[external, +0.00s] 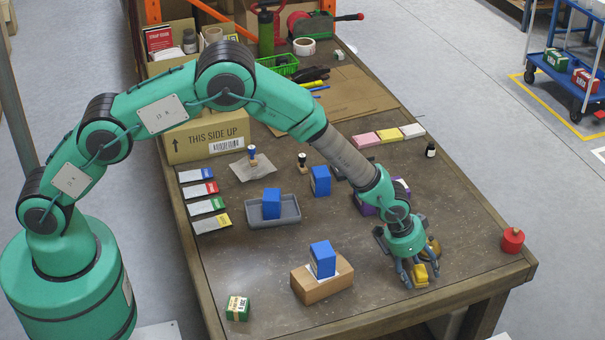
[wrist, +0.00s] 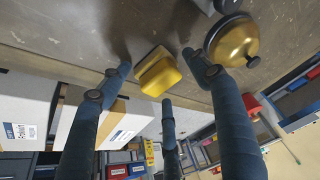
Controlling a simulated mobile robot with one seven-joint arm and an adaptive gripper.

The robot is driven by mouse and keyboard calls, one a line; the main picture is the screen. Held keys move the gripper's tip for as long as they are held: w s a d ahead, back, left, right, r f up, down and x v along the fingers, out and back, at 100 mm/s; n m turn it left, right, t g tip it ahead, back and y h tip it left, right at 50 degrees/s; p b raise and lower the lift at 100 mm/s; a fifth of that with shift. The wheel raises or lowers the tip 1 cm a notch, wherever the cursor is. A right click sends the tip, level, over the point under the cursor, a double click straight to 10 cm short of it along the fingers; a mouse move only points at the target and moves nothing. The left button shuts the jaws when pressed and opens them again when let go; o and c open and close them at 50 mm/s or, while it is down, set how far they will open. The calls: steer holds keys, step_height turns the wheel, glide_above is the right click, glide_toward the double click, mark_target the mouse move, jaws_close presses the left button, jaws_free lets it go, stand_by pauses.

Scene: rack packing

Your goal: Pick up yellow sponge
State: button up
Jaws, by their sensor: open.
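The yellow sponge (external: 420,274) is on the table near its front right, right at my gripper's fingers. In the wrist view the sponge (wrist: 158,74) lies between the spread fingers, with its far side toward the table. My gripper (external: 408,270) points down over it with its fingers apart. In the wrist view my gripper (wrist: 158,78) is open, and no finger is seen clamped on the sponge. Part of the sponge is hidden by the fingers in the external view.
A brass dome-shaped thing (wrist: 232,41) is close beside the right finger. A cardboard box (external: 322,288) with a blue box (external: 323,259) on top stands to the left. A red container (external: 512,240) stands near the right edge. Bare table lies between.

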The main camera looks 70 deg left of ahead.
mark_target(419, 271)
steer(key=c, duration=1.1)
steer(key=shift+c, duration=0.2)
step_height(419, 271, up, 10)
steer(key=p, duration=0.1)
stand_by(0.3)
